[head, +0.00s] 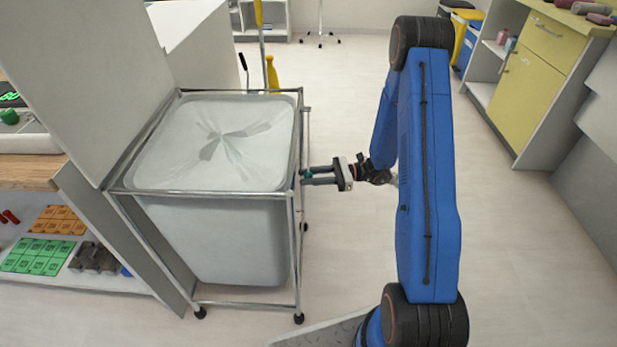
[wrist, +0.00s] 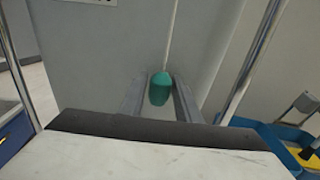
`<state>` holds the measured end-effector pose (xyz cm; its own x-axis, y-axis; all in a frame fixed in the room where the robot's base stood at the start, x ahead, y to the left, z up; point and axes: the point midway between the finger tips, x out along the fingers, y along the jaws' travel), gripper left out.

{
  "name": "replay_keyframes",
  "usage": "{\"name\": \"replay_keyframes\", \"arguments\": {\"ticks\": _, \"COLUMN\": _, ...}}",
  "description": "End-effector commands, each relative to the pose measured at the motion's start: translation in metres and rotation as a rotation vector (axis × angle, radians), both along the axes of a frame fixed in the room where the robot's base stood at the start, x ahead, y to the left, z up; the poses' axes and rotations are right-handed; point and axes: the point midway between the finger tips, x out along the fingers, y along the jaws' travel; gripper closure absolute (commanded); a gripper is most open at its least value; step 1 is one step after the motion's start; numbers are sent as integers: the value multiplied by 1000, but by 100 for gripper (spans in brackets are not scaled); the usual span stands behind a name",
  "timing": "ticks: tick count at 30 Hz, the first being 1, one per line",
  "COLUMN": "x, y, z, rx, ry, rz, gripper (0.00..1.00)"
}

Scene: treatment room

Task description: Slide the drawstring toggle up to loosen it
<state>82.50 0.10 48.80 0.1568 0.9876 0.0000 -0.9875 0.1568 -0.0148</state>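The drawstring toggle is a small teal-green barrel (wrist: 159,90) on a thin pale cord (wrist: 172,35) that runs upward from it in the wrist view. It hangs in front of the grey bag side. My gripper (wrist: 160,98) has one finger on each side of the toggle, very close to it. I cannot tell whether the fingers press on it. In the head view my gripper (head: 306,177) reaches left to the right side of the hamper, and a bit of the teal toggle (head: 304,171) shows at the fingertips. The grey bag (head: 215,240) hangs in a metal frame, its gathered top drawn in to folds.
The hamper's chrome frame (head: 298,255) has upright posts near my gripper. A grey panel (head: 85,80) and a shelf unit (head: 40,173) stand to the left. A yellow cabinet (head: 535,95) stands at the right. Open floor (head: 530,255) lies right of my arm.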

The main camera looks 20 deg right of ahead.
Motion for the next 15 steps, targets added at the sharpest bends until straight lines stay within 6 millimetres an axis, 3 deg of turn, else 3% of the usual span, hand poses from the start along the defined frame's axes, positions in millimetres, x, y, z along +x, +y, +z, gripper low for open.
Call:
{"name": "replay_keyframes", "arguments": {"ticks": 1, "x": 0, "y": 0, "z": 0, "rx": 0, "ry": 0, "rz": 0, "gripper": 83}}
{"name": "replay_keyframes", "arguments": {"ticks": 3, "x": 0, "y": 0, "z": 0, "rx": 0, "ry": 0, "rz": 0, "gripper": 100}}
{"name": "replay_keyframes", "arguments": {"ticks": 10, "x": 0, "y": 0, "z": 3, "rx": 0, "ry": -1, "rz": 0, "gripper": 100}}
{"name": "replay_keyframes", "arguments": {"ticks": 15, "x": 0, "y": 0, "z": 19, "rx": -2, "ry": -4, "rz": 0, "gripper": 100}}
